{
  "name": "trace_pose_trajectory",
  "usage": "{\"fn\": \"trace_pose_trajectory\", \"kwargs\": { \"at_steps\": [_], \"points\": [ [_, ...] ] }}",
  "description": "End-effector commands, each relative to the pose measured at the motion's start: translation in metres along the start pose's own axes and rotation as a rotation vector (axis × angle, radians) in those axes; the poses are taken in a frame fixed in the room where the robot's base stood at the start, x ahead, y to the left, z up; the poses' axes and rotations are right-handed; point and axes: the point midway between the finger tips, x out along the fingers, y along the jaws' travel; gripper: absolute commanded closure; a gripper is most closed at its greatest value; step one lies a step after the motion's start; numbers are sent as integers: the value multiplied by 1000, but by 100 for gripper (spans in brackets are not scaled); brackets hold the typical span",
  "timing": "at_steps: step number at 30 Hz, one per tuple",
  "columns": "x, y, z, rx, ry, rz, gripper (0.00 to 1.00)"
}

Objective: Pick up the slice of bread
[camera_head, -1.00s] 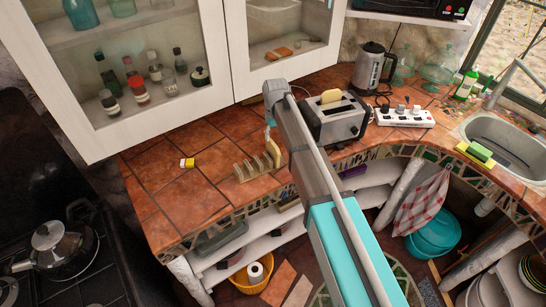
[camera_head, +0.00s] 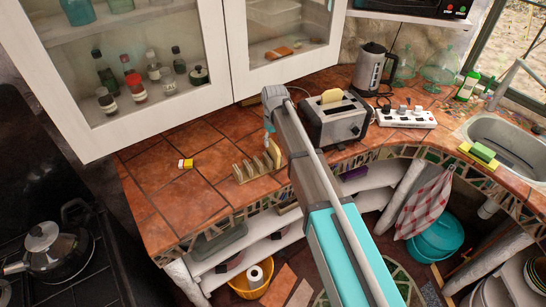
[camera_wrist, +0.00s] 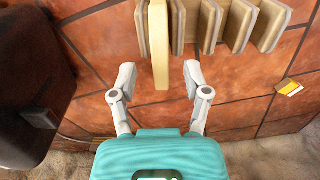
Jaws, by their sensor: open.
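A pale slice of bread (camera_wrist: 159,50) stands edge-on in the wooden toast rack (camera_wrist: 238,25), seen from above in the wrist view. My gripper (camera_wrist: 160,80) is open, with one finger on each side of the slice's near end; no contact shows. In the head view the rack (camera_head: 240,174) stands on the tiled counter, and my gripper (camera_head: 269,138) is above its right end, partly hidden by my arm. Another bread slice (camera_head: 332,96) sticks out of the toaster (camera_head: 340,123) to the right.
The toaster's dark side (camera_wrist: 30,75) lies close to my gripper in the wrist view. A small yellow-and-white box (camera_head: 186,163) lies left of the rack.

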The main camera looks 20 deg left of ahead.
Motion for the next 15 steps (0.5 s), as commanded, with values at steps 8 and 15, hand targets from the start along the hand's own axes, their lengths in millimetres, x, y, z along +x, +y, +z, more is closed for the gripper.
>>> {"fn": "trace_pose_trajectory", "kwargs": {
  "at_steps": [8, 15],
  "points": [
    [24, -1, 0, 0, 0, 0, 39],
    [29, -1, 0, 0, 0, 0, 39]
  ]
}}
